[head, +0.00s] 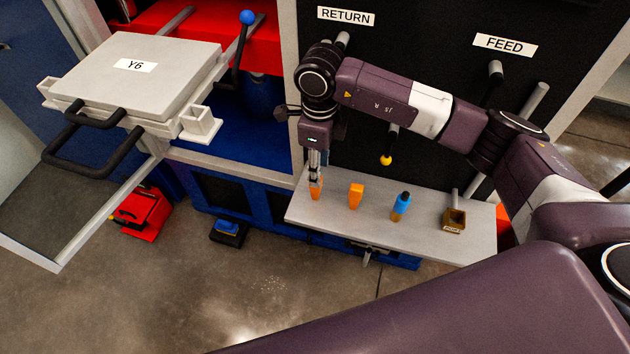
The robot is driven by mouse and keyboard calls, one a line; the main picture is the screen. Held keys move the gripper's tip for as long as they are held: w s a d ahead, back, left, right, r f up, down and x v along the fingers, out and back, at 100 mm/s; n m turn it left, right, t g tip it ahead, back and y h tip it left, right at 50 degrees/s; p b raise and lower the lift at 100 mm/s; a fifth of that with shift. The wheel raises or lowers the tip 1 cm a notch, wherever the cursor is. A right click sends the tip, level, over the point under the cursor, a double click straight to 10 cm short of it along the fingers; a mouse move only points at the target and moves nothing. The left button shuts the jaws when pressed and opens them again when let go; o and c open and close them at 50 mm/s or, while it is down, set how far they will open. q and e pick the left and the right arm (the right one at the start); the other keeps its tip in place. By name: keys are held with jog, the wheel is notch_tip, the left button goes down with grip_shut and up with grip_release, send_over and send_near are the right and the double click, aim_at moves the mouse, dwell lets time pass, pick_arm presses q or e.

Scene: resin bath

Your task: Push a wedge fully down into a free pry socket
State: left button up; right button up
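Two orange wedges stand on a grey shelf (430,238). The left wedge (316,193) is directly below my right gripper (316,178), whose fingertips overlap its top. I cannot tell whether the fingers grip it or only surround it. The other wedge (356,196) stands free just to the right. A grey plate unit labelled Y6 (130,85) carries box-like pry sockets at its corners. The near right socket (199,123) looks open and empty. The far left socket (47,87) is small, and its inside is hidden. My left gripper is out of view.
A blue-capped amber bottle (401,206) and a small brown box (454,221) stand on the shelf. A black handle (85,160) projects from the plate unit. A blue-knobbed lever (243,45) rises beside it. An open door (90,220) hangs at left.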

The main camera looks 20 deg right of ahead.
jog(key=f, duration=0.1)
jog(key=f+p, duration=0.1)
jog(key=shift+a+f, duration=0.35)
jog(key=shift+a, duration=0.05)
jog(key=shift+w+f, duration=0.1)
jog(key=shift+f, duration=0.7)
jog(key=c, duration=0.3)
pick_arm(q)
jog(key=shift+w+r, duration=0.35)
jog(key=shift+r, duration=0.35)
pick_arm(e)
grip_shut()
